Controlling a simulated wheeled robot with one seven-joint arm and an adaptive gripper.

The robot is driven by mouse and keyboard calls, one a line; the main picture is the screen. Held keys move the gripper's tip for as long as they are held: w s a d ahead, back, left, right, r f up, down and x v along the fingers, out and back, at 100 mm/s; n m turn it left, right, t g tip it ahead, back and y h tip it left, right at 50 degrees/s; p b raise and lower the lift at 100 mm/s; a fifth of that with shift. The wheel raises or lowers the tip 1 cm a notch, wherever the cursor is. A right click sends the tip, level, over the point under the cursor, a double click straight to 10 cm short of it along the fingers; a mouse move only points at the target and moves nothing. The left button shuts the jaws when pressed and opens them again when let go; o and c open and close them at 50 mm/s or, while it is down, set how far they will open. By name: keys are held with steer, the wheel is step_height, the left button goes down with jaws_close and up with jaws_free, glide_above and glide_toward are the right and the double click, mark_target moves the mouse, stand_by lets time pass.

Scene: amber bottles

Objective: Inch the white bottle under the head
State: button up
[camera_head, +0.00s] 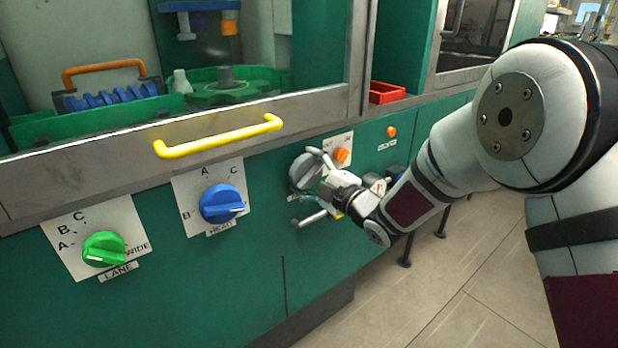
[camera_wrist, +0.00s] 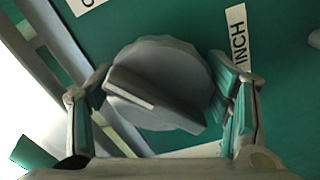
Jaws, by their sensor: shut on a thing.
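The white bottle (camera_head: 180,82) stands upright behind the yellow-handled front of the green machine, beside a green round part with a dark stub. The blue head (camera_head: 201,6) hangs above, at the top edge of the head view. My gripper (camera_head: 317,172) is at the grey knob (camera_head: 303,172) on the machine's front panel. In the wrist view my gripper (camera_wrist: 162,92) has a finger on each side of the grey knob (camera_wrist: 172,62) and is shut on it. The knob's bar lies at a slant there.
A blue HEAD knob (camera_head: 221,204) and a green LANE knob (camera_head: 103,249) are on the panel to the left. The yellow handle (camera_head: 218,136) sticks out above. An orange button (camera_head: 341,155) is close to my gripper. Open floor (camera_head: 450,270) lies at the right.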

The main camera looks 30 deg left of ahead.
steer(key=m+b, duration=0.1)
steer(key=m, duration=0.3)
steer(key=m+b, duration=0.1)
steer(key=m, duration=0.1)
steer(key=shift+f+b, duration=0.25)
steer(key=shift+b, duration=0.1)
steer(key=m, duration=0.6)
steer(key=shift+s+m+b, duration=0.2)
steer(key=shift+m+b, duration=0.1)
steer(key=shift+b, duration=0.05)
steer(key=shift+f, duration=0.1)
steer(key=o, duration=1.2)
steer(key=shift+a, duration=0.1)
steer(key=shift+c, duration=0.2)
